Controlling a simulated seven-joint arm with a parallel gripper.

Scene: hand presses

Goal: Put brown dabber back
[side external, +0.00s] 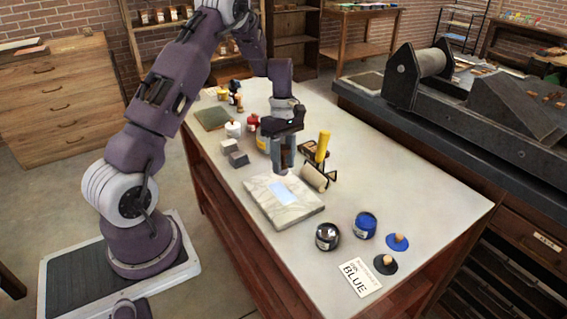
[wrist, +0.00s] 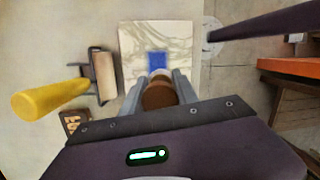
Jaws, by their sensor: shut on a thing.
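In the wrist view my gripper (wrist: 159,82) is shut on the brown dabber (wrist: 159,95), whose rounded brown top sits between the two fingers. A paler part shows at its far end. In the side view my gripper (side external: 284,158) points down above the back part of the marbled slab (side external: 303,210); the dabber is hard to make out there. The slab also shows in the wrist view (wrist: 135,38) with a blue patch (wrist: 158,59) on it, just beyond the dabber. Two disc-shaped pieces with wooden knobs, one blue (side external: 400,244) and one black (side external: 380,267), lie at the front right.
A roller with a yellow handle (side external: 322,147) stands close right of my gripper. A dark jar (side external: 327,236), a blue jar (side external: 366,225) and a card reading BLUE (side external: 360,279) are at the front. Grey blocks (side external: 238,159) and several small pots stand left and behind.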

